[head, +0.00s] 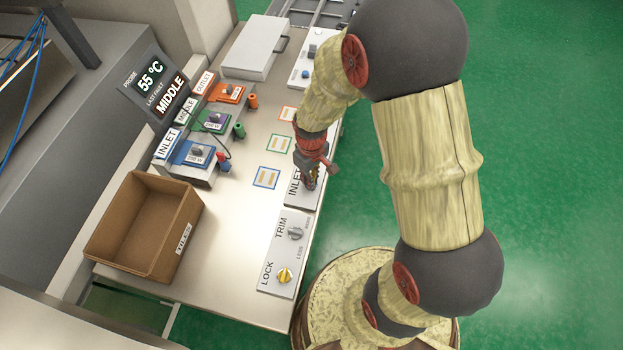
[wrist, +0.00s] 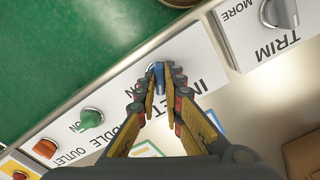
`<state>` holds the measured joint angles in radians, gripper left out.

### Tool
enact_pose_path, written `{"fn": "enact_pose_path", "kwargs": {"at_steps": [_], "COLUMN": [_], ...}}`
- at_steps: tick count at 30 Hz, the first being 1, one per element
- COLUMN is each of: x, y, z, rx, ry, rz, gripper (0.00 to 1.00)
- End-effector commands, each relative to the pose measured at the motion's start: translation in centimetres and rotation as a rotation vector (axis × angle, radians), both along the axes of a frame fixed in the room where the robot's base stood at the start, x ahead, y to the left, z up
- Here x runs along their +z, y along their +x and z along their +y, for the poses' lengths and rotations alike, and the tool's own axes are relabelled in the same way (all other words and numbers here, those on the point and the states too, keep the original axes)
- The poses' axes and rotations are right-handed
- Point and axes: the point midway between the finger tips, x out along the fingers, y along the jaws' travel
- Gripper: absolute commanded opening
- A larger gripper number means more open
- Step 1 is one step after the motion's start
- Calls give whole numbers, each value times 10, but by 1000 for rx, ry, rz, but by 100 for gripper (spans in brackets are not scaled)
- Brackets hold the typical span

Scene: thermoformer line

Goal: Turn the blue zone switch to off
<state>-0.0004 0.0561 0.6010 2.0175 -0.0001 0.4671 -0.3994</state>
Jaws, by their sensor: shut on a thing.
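The blue zone switch (wrist: 159,72) is a blue knob on the white INLET plate (wrist: 199,68), seen in the wrist view. My gripper (wrist: 158,88) is shut on this knob, with one finger on each side of it. An ON mark is partly visible beside the knob; no OFF mark is readable. In the head view my gripper (head: 311,180) is over the INLET plate (head: 294,190) at the bench's right edge, and it hides the blue knob there.
In the wrist view, a green knob (wrist: 90,118) and an orange knob (wrist: 45,148) are on one side, the TRIM knob (wrist: 279,13) on the other. In the head view, a yellow LOCK knob (head: 285,275) is nearer, and a brown box (head: 120,258) stands left.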

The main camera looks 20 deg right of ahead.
Motion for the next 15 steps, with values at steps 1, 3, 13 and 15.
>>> {"fn": "enact_pose_path", "kwargs": {"at_steps": [1,3,13,15], "x": [1,1,0,1], "y": [1,1,1,1], "z": [0,0,0,0], "rx": [43,108,181,185], "ry": [0,0,0,0], "rz": [-2,-2,-2,-2], "gripper": [0,0,0,0]}}
